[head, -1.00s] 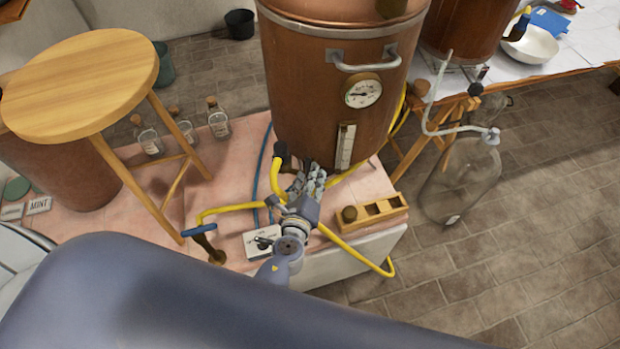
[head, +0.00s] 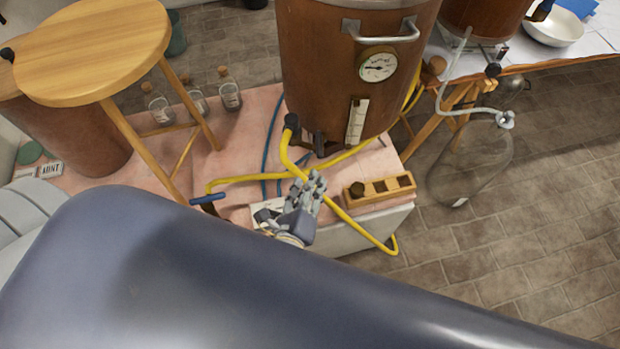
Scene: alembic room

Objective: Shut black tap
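A small dark fitting (head: 319,143), seemingly the black tap, hangs at the lower front of the copper vessel (head: 335,75). A black connector (head: 291,122) with a yellow hose sits just left of it. My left gripper (head: 317,182) is below the fitting and apart from it in the picture, over the pink worktop, pointing up toward the vessel. Its grey fingers look close together, with nothing clearly between them; the gap is too small to judge. My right gripper is out of view.
A blue-handled tap (head: 208,198) stands left of the gripper. A wooden block with compartments (head: 380,190) is to the right. Yellow hoses (head: 345,215) loop around the gripper. A wooden stool (head: 90,50) is at left, a glass jar (head: 470,160) at right.

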